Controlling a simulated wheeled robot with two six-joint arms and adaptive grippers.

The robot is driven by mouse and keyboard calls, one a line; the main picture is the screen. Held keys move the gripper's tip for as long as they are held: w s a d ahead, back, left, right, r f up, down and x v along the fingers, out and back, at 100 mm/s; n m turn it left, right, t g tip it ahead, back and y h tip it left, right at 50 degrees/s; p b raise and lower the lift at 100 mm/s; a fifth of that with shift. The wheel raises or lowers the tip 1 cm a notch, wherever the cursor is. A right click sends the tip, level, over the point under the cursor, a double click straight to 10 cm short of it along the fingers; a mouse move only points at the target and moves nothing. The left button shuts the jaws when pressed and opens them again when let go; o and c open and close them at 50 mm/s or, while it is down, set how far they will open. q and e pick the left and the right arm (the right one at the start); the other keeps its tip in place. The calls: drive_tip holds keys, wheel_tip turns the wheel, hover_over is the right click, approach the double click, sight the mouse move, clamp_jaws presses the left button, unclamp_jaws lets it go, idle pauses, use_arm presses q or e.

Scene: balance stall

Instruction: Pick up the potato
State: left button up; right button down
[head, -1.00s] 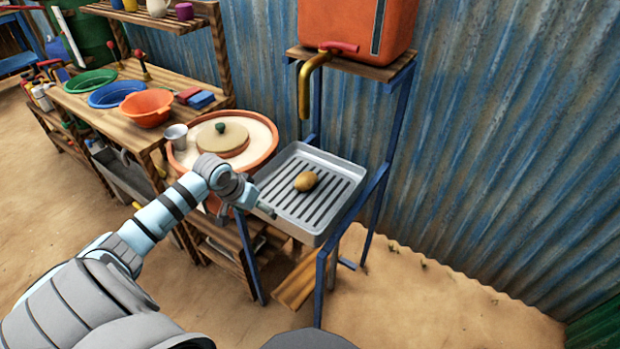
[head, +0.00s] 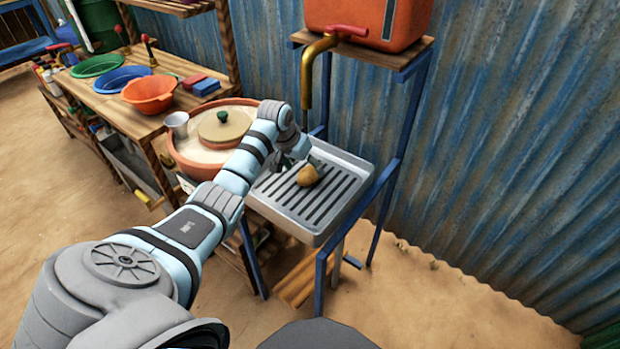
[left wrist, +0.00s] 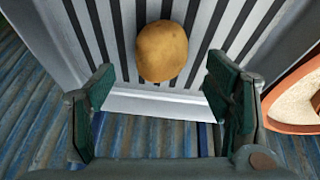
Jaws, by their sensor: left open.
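The potato (head: 308,176) is brown and lies on the slatted grey metal tray (head: 318,238) under the tap. It also shows in the left wrist view (left wrist: 162,51), on the slats and between the lines of the two fingers, just beyond their tips. My left gripper (head: 300,162) is open and empty, right beside the potato on its far side in the head view. In the left wrist view the green-padded fingers (left wrist: 157,88) stand wide apart, one on each side, with no visible contact. My right gripper is out of view.
An orange water tank (head: 365,22) with a brass tap (head: 307,75) stands above the tray. Blue frame legs (head: 388,205) flank it. A round terracotta-rimmed basin (head: 190,165) with a lid stands to the left, beside a grey cup (head: 177,124). Corrugated wall (head: 520,150) closes the back.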

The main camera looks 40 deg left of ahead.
sight(307, 172)
use_arm(q)
drive_tip(key=b+x, duration=0.1)
drive_tip(key=x, duration=0.3)
drive_tip(key=shift+s+f, duration=0.15)
drive_tip(key=shift+s, duration=0.05)
drive_tip(key=c, duration=1.4)
